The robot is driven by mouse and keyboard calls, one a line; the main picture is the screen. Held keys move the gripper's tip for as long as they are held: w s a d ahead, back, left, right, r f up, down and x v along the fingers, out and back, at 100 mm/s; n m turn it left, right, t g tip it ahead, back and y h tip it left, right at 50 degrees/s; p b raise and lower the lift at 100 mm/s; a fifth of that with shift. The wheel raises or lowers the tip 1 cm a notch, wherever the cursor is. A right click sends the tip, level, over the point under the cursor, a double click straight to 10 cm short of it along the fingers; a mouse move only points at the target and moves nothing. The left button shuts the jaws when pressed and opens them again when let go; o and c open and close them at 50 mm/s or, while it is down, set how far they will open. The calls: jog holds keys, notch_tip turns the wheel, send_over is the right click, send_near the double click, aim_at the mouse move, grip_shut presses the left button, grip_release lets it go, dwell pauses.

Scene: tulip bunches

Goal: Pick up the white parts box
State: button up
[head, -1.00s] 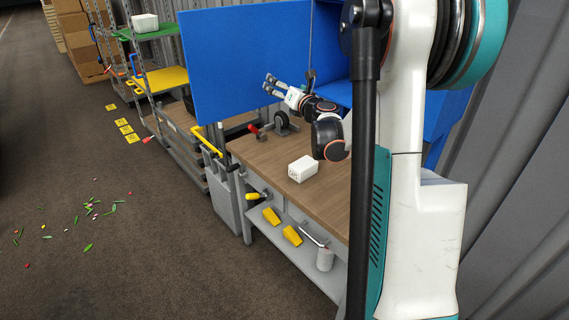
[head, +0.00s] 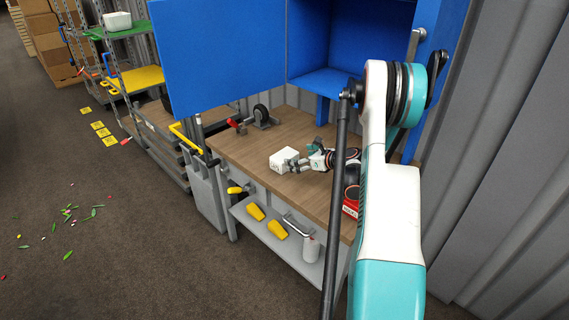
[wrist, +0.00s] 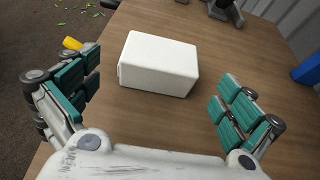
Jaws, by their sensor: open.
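The white parts box (head: 283,160) sits on the wooden workbench top (head: 322,196), near its front edge. My gripper (head: 293,166) is low over the bench, just right of the box in the head view. In the wrist view the white box (wrist: 159,64) lies ahead of my gripper (wrist: 152,102), between the lines of its spread fingers. The fingers are open, with a clear gap on each side of the box. In the head view the fingers partly overlap the box's right side.
A caster wheel (head: 261,115) stands at the back of the bench, and a red item (head: 350,207) lies near my arm. A blue panel (head: 220,55) rises behind. Yellow parts (head: 277,229) and a white cylinder (head: 310,248) are on the lower shelf.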

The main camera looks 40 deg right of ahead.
aim_at(288, 156)
jog(key=x, duration=0.3)
jog(key=shift+w+f+b, duration=0.1)
jog(key=shift+w+b, duration=0.15)
jog(key=shift+b, duration=0.05)
jog(key=b+x, duration=0.2)
jog(key=x, duration=0.3)
jog(key=shift+w+d+f, duration=0.1)
jog(key=shift+d+f, duration=0.05)
jog(key=c, duration=1)
